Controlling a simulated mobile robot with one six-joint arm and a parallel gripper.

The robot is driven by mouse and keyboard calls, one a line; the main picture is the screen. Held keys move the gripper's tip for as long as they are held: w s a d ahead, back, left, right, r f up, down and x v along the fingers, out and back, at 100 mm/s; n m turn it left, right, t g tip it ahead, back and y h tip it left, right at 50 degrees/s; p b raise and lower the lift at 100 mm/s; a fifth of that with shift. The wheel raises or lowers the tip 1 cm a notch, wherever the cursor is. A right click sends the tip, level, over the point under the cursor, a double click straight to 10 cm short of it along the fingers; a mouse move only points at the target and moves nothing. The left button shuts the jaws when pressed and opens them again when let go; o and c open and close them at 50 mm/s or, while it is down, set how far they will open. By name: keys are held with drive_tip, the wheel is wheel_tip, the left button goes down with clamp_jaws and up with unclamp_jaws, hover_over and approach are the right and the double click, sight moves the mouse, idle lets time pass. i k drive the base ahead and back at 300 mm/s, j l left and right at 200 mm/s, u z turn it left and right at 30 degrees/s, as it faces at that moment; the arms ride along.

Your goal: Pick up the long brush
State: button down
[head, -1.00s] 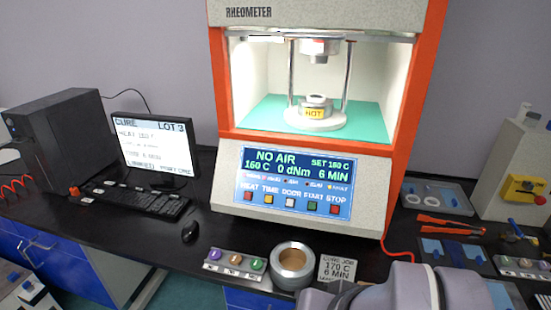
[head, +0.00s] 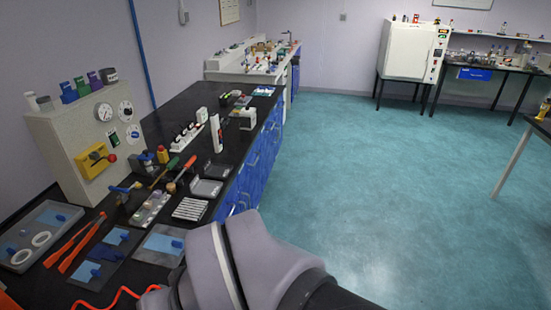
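Several long-handled tools lie on the black bench in the head view, left of centre. One has a blue handle (head: 126,188), one a green end (head: 172,163), and one an orange-red handle (head: 186,166). Any of these may be the long brush; they are too small for me to tell which. My gripper is not in view; only grey links of my arm show at the bottom centre, in front of the bench's near end.
Orange tongs (head: 74,242), a grey tray with white rings (head: 18,262) and blue pads (head: 98,272) lie at the near left. A pale gauge cabinet (head: 68,140) stands behind them. Dark shallow trays (head: 206,188) sit near the bench edge. The teal floor (head: 340,170) is open to the right.

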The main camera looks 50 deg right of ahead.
sight(171, 187)
drive_tip(key=z, duration=0.7)
drive_tip(key=i+l, duration=0.25)
drive_tip(key=i, duration=0.2)
drive_tip(key=i+l, duration=0.25)
drive_tip(key=i, duration=0.25)
drive_tip(key=i+l, duration=0.25)
drive_tip(key=i, duration=0.2)
drive_tip(key=i+l+z, duration=0.1)
drive_tip(key=i+l, duration=0.15)
drive_tip(key=i, duration=0.2)
